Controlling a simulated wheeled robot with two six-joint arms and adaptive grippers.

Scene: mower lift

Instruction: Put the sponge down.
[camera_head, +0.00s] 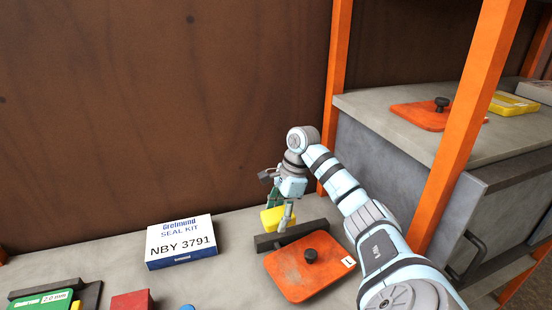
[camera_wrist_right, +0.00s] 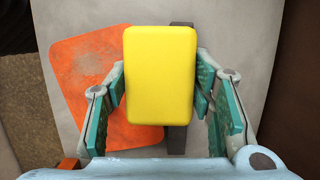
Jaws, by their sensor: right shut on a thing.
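The yellow sponge (camera_head: 273,218) is held by my right gripper (camera_head: 280,208) above the grey bench, close to a dark bar. In the right wrist view the sponge (camera_wrist_right: 160,75) sits between the two green-padded fingers of my right gripper (camera_wrist_right: 160,95), which are shut on it. Below it in that view lie an orange plate (camera_wrist_right: 85,75) and the dark bar (camera_wrist_right: 177,143). I cannot tell whether the sponge touches the bar. My left gripper is not in view.
A white seal kit box (camera_head: 181,241) stands left. Red and green items lie at the lower left. An orange post (camera_head: 465,130) and a raised grey cabinet are on the right. A brown wall rises behind.

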